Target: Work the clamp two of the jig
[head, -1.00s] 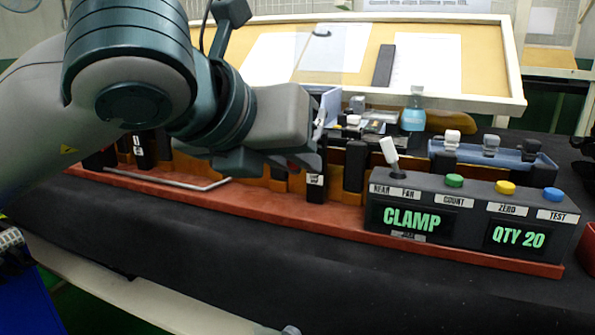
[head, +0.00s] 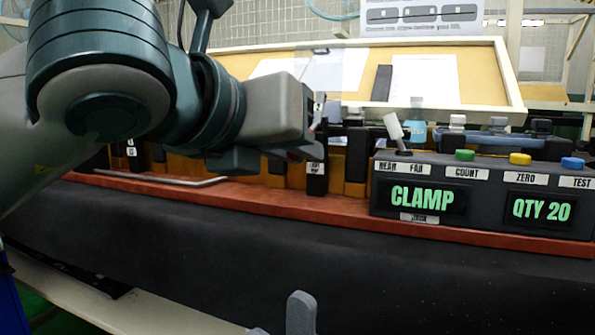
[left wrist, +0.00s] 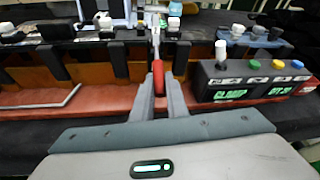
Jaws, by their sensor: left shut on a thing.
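The jig is a long red-brown base (head: 270,198) with a row of orange and black blocks along it. My left gripper (head: 312,140) is over the middle of this row in the head view, its fingers mostly hidden by its own body. In the left wrist view my left gripper (left wrist: 159,84) is shut on a clamp's red handle (left wrist: 158,70). Metal parts of the clamp (left wrist: 156,30) show beyond the handle. A black block with a white label (head: 316,172) stands beside the gripper; I cannot read its number. A grey piece at the bottom edge looks like part of my right gripper (head: 300,314).
A dark control box (head: 470,228) reading CLAMP and QTY 20 stands on the right of the base, with a white-tipped switch (head: 393,127) and coloured buttons. A bent metal rod (head: 160,179) lies at left. The black table cover (head: 180,240) in front is clear.

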